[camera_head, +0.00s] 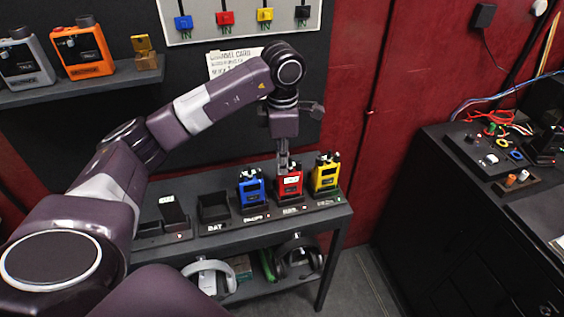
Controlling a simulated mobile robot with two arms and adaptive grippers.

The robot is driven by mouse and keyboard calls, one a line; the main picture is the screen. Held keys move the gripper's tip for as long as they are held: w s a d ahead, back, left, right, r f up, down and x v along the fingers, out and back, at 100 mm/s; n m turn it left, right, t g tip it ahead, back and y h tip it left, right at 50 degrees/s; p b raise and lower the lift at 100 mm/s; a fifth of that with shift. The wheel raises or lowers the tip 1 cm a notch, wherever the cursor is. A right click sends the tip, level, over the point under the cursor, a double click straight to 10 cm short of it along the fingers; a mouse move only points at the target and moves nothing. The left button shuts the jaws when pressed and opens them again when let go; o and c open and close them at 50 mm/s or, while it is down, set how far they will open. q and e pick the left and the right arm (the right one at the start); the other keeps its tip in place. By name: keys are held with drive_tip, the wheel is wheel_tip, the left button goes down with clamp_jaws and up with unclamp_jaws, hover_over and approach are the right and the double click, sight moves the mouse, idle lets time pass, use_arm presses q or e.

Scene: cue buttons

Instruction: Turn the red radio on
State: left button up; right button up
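The red radio (289,186) stands upright in a charging cradle on the shelf table, between a blue radio (251,188) and a yellow radio (325,174). It has a pale label on its front. My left gripper (284,168) points down at the top of the red radio, with its narrow fingers together. The fingertips are at or just above the radio's top, and I cannot tell whether they touch. They partly hide the knobs there. My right gripper is not in view.
An empty cradle (214,208) and a dark device (173,212) stand left of the blue radio. Headphones (298,258) lie on the lower shelf. Orange (83,50) and grey radios stand on a wall shelf. A cluttered black cabinet (440,215) is at right.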

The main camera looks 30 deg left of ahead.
use_arm(q)
drive_tip(key=o, duration=0.4)
wheel_tip(320, 180, up, 12)
drive_tip(key=shift+s+d, duration=0.1)
drive_tip(key=shift+d, duration=0.05)
idle(0.4)
idle(0.4)
